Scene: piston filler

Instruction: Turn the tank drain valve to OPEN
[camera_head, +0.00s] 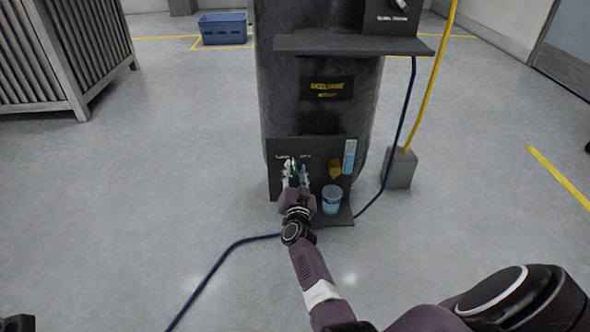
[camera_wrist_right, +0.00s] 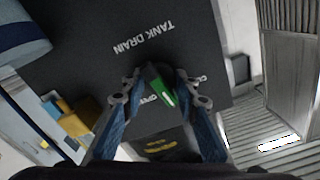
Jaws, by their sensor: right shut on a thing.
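The tank drain valve sits on a dark panel (camera_head: 318,150) low on the black tank (camera_head: 283,95). Its handle (camera_wrist_right: 162,88) is dark with a green face and a white mark. The panel reads TANK DRAIN, upside down in the wrist view. The handle's lower end lies close to the partly covered OPEN label; another label, cut off by a finger, is to the right. My right gripper (camera_head: 295,172) is at the valve, its fingertips closed on either side of the handle, also in the wrist view (camera_wrist_right: 158,80). My left gripper cannot be made out.
A blue cup (camera_head: 332,203) stands on a small ledge right of the valve. A yellow item (camera_head: 335,169) and a light-blue cylinder (camera_head: 349,157) are on the panel. A blue hose (camera_head: 222,258) crosses the floor. A grey block (camera_head: 399,169) stands at right.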

